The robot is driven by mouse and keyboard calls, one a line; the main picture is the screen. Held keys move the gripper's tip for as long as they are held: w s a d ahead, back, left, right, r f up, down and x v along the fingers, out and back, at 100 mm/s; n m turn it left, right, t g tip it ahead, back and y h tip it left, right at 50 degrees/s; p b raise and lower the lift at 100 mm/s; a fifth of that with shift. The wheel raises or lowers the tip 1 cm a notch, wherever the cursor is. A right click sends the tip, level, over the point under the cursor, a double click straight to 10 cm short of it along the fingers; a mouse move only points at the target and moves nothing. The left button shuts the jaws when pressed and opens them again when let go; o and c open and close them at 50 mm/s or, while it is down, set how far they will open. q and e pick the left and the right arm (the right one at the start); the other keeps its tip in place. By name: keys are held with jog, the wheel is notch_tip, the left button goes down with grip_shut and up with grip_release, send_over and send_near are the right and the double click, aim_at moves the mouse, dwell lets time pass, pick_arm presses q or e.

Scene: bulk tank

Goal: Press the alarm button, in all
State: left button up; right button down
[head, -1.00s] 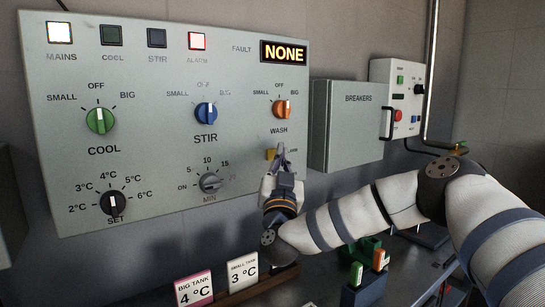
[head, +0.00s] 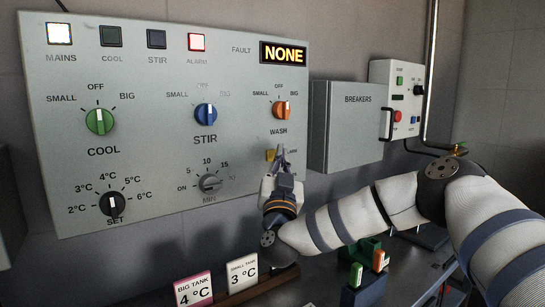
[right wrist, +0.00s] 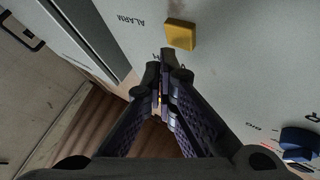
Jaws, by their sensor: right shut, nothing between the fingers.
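The alarm button is a small yellow square (head: 271,155) at the lower right of the grey control panel (head: 150,190). It also shows in the right wrist view (right wrist: 180,34), with the word ALARM beside it. My right gripper (head: 281,153) is shut and empty, its fingertips just beside the button in the head view. In the right wrist view the closed fingertips (right wrist: 168,62) are a little below the button in the picture; I cannot tell whether they touch the panel. The red ALARM lamp (head: 197,41) is lit. My left gripper is not in view.
The FAULT display (head: 284,53) reads NONE. The wash knob (head: 282,110) is above the button. A breakers box (head: 346,135) stands to the right.

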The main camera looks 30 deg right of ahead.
jog(key=shift+w, duration=0.1)
jog(key=shift+w, duration=0.35)
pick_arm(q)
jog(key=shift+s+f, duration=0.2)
pick_arm(e)
jog(key=shift+w+a, duration=0.1)
jog(key=shift+w, duration=0.3)
dwell(0.4)
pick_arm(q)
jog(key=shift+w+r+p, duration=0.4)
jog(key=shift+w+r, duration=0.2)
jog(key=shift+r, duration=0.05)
pick_arm(e)
jog(key=shift+s, duration=0.85)
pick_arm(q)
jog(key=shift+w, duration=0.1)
